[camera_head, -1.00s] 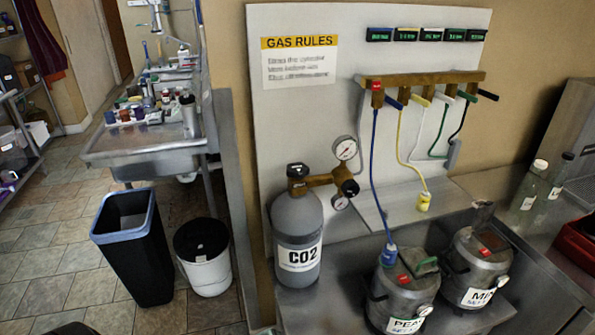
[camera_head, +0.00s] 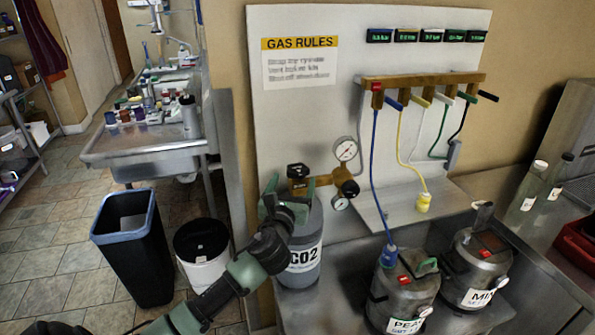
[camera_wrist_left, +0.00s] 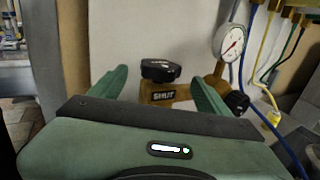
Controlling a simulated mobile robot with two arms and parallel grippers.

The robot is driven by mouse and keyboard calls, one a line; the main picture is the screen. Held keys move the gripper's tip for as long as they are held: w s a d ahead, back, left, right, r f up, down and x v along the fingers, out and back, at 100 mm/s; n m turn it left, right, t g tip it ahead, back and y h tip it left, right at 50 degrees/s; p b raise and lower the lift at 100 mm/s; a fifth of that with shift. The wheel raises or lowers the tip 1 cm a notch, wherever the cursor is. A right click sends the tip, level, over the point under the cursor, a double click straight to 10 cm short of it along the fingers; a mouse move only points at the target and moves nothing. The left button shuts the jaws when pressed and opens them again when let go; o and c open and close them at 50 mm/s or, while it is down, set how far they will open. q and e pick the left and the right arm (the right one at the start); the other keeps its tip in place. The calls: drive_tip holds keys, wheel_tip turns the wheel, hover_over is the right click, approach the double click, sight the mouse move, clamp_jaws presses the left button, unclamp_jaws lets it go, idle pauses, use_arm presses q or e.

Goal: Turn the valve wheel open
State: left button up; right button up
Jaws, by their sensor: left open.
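The valve wheel (camera_head: 298,170) is a black knob on top of the brass valve of the grey CO2 cylinder (camera_head: 305,248). In the left wrist view the black wheel (camera_wrist_left: 160,69) sits above a brass body marked SHUT (camera_wrist_left: 165,94). My left gripper (camera_head: 283,192) is at the cylinder's neck, in front and to the left of the valve. In the left wrist view its two green fingers (camera_wrist_left: 160,85) are spread apart, with the wheel showing between and beyond them. I cannot tell that either finger touches it. My right gripper is not in view.
A pressure gauge (camera_head: 345,149) and a black regulator knob (camera_head: 350,189) stand right of the valve. A brass manifold (camera_head: 420,80) with coloured hoses hangs on the board. Two metal kegs (camera_head: 405,290) stand at lower right. A black bin (camera_head: 133,250) and white bucket (camera_head: 205,255) stand left.

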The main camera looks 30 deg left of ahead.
sight(298, 171)
use_arm(q)
drive_tip(key=x, duration=0.6)
drive_tip(key=shift+w+f+p, duration=0.1)
drive_tip(key=shift+w+p, duration=0.1)
drive_tip(key=shift+p, duration=0.15)
drive_tip(key=c, duration=1.4)
